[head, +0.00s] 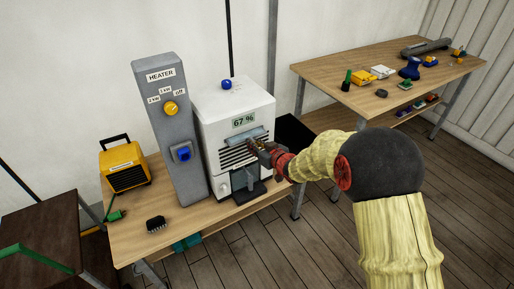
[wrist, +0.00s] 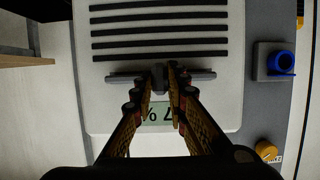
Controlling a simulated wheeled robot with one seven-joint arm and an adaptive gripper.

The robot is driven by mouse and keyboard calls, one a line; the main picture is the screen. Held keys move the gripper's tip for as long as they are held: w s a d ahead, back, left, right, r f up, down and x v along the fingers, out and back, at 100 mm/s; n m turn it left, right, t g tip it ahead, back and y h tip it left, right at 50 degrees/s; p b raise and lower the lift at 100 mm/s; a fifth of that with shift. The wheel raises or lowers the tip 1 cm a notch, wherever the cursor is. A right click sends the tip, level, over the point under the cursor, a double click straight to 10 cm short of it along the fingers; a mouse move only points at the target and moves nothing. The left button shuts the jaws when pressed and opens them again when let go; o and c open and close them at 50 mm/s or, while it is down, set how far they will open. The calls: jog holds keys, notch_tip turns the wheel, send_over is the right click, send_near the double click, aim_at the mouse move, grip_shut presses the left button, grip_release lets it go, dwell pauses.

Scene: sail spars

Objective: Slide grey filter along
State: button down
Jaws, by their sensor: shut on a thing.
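The grey filter (head: 258,134) is a flat bar on the front of the white machine (head: 214,119), just below its "67 %" display and above the dark slots. In the wrist view, the filter (wrist: 203,76) lies crosswise between the slots and the display (wrist: 155,113), which appears upside down. My gripper (head: 254,147) is at the front of the machine. In the wrist view, my gripper (wrist: 165,78) is shut on the small grey tab at the filter's middle. The fingers hide part of the display.
A grey heater panel (head: 167,135) with a yellow knob and blue switch stands left of the machine. A yellow box (head: 124,168) and a black chip-like block (head: 156,223) are on the same table. Another table (head: 335,66) at the right holds small items.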

jog(key=shift+w+a+f, duration=0.1)
jog(key=shift+w+a, duration=0.45)
jog(key=shift+w, duration=0.25)
jog(key=shift+w+a+f, duration=0.1)
jog(key=shift+w+a, duration=0.4)
jog(key=shift+w, duration=0.25)
jog(key=c, duration=1.7)
grip_release()
jog(key=shift+r, duration=0.15)
